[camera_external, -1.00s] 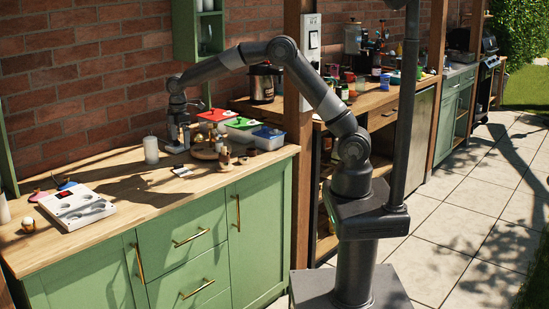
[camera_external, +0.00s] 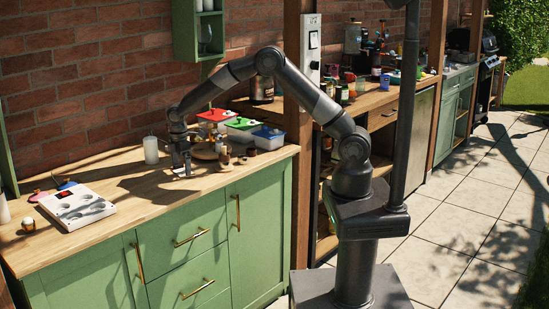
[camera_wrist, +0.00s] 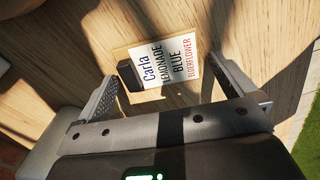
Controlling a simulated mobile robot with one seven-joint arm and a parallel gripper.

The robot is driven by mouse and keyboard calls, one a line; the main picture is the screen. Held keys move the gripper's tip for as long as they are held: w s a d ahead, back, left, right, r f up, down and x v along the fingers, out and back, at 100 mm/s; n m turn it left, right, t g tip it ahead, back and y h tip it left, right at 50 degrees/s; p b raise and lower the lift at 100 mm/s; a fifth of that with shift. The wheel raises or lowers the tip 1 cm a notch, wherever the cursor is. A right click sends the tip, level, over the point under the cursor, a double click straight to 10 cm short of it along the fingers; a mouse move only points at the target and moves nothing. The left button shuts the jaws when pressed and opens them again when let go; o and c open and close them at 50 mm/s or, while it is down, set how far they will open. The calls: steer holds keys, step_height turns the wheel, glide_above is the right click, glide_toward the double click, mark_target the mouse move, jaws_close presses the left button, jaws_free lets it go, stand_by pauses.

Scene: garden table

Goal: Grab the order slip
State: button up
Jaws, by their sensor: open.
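The order slip (camera_wrist: 172,65) is a small white card with printed text reading "Carla", "LEMONADE", "BLUE" and "ELDERFLOWER". It lies on the wooden counter in the wrist view, with a dark clip-like piece (camera_wrist: 128,74) at its left edge. My gripper (camera_wrist: 170,82) is open, with one finger left of the slip and the other at its right. The slip's lower part lies between the fingers in that view. I cannot tell whether either finger touches it. In the external view my gripper (camera_external: 182,174) is low over the counter and mostly covers the slip.
A white candle (camera_external: 151,151) stands left of my gripper. The counter (camera_external: 140,190) between is clear.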

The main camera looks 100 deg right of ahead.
steer(key=shift+f, duration=0.2)
steer(key=shift+c, duration=0.2)
steer(key=c, duration=0.8)
steer(key=shift+o, duration=0.2)
steer(key=shift+r, duration=0.1)
